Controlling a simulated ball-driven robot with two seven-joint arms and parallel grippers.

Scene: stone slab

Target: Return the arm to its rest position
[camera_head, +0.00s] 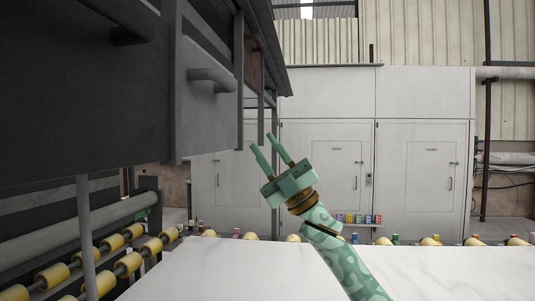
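My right gripper (263,143) is green and raised in the middle of the head view, pointing up and to the left. Its two thin fingers are spread apart with nothing between them. Its green patterned arm (340,252) comes up from the bottom, over the white stone slab (440,272). My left gripper does not show.
A dark machine housing (90,90) with a grey handled panel (205,105) hangs at the upper left, close to my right gripper. Yellow rollers (128,262) run at the lower left. White cabinets (420,175) stand behind. The slab's visible top is bare.

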